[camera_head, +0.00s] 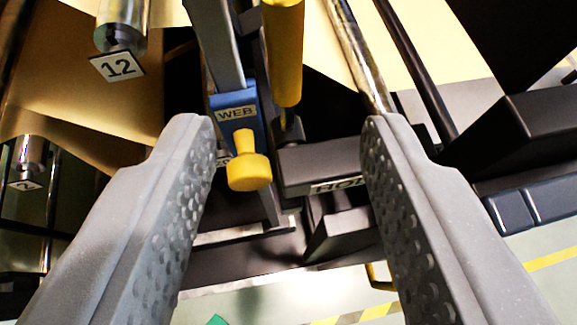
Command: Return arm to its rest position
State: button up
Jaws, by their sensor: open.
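My gripper (285,130) is open, with its two grey, dimpled fingers wide apart on either side of the view. Between and beyond the fingertips is a blue block marked "WEB" (235,108) with a yellow knob (248,170) on its front. The knob appears nearer the left finger, and nothing is held between the fingers. I cannot tell whether the left fingertip touches the blue block.
A yellow cylindrical handle (284,55) rises above a dark block with a partly hidden label (322,170). Brown kraft paper (85,85) and a roller tagged "12" (118,66) are at left. Black machine parts (525,150) are at right. Pale floor with yellow striping (550,260) shows below.

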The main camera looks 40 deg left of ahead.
jog(key=s+d+r+m+t+h+b, duration=0.2)
jog(key=s+b, duration=0.3)
jog(key=s, duration=0.3)
jog(key=s+d+r+m+t+h+b, duration=0.3)
jog(key=s+d+r+m+h+b, duration=0.1)
jog(key=s, duration=0.5)
jog(key=shift+s+r+m+t+h+b, duration=0.2)
jog(key=shift+s+m+t+h+b, duration=0.1)
jog(key=shift+m+h+b, duration=0.55)
